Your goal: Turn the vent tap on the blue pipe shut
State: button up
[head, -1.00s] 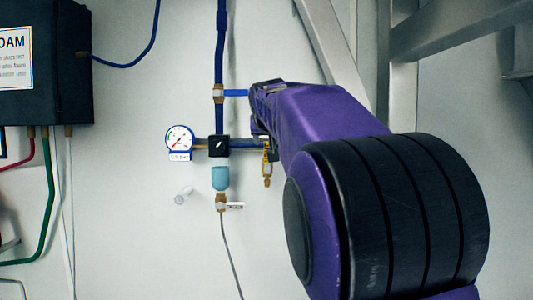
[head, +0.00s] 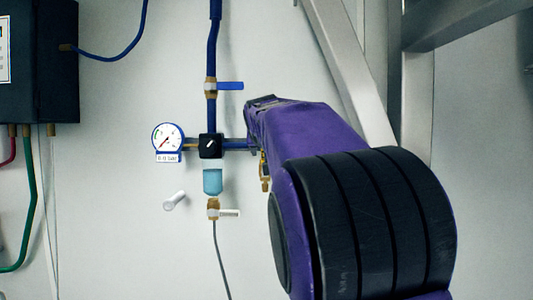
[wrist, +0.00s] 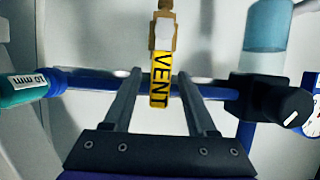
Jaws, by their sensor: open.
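The vent tap has a yellow handle (wrist: 160,79) marked VENT and a brass body (wrist: 165,25), both in the wrist view. The handle lies in line with the body, across the horizontal blue pipe (wrist: 88,83). My gripper (wrist: 157,73) is open. Its two fingers stand on either side of the handle, with visible gaps in the picture; how far they reach in depth is unclear. In the head view my purple and black arm hides most of the tap. Only part of its brass body (head: 265,178) shows there, and my fingers are hidden.
A black regulator (head: 210,146) and a gauge (head: 168,140) sit left of my arm. Above is a blue lever (head: 230,86); below are a light-blue bowl (head: 212,182) and a white lever (head: 229,213). A metal frame (head: 345,70) stands at the right.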

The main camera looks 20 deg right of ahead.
jog(key=shift+c, duration=0.3)
grip_shut()
dwell(1.2)
